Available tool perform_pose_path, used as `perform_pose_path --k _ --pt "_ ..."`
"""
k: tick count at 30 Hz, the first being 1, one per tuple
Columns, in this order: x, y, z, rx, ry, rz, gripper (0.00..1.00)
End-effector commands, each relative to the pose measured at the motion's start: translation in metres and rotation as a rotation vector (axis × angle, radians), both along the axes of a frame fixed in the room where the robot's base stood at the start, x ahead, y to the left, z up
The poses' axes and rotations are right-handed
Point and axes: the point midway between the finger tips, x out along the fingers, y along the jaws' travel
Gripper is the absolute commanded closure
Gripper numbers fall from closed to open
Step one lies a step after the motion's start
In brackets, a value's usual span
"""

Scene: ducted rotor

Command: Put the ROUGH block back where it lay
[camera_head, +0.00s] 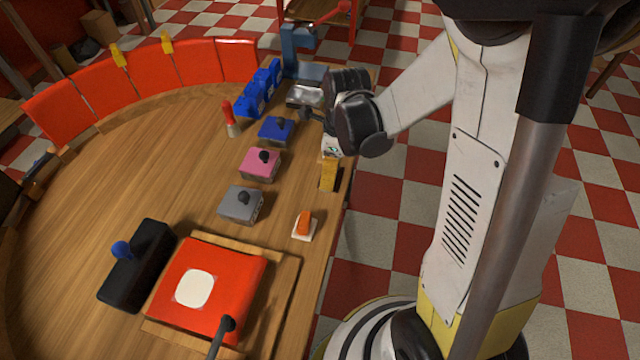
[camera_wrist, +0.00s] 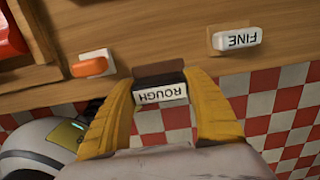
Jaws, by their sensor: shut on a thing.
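In the wrist view the ROUGH block (camera_wrist: 161,94) is between the yellow fingers of my gripper (camera_wrist: 163,110). It has a white face with upside-down black lettering and a dark upper part. My gripper is shut on it at the table's edge. A brown patch (camera_wrist: 160,69) shows on the wood just beyond the block. I cannot tell whether the block touches the table. In the head view my gripper (camera_head: 329,178) points down at the table's right edge, and the block cannot be made out there.
The white FINE block (camera_wrist: 238,39) lies to the right, on a brown patch. An orange piece on a white base (camera_head: 304,226) stands nearby. Grey (camera_head: 233,207), pink (camera_head: 256,169) and blue (camera_head: 271,133) knobbed boxes line the table (camera_head: 120,170). A red box (camera_head: 235,270) stands at the front.

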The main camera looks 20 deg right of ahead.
Motion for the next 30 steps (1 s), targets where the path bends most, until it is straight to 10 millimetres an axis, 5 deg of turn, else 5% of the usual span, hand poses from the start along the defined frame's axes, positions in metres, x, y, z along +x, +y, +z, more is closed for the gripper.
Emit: perform_pose_path --k 6,18,29,30 --pt "0.023 0.025 -0.021 0.000 0.000 0.001 0.70" --pt "0.026 0.027 -0.063 0.000 0.000 -0.001 0.70" --pt "0.026 0.027 -0.066 0.000 0.000 0.000 0.70" --pt "0.026 0.027 -0.066 0.000 0.000 0.000 0.35"
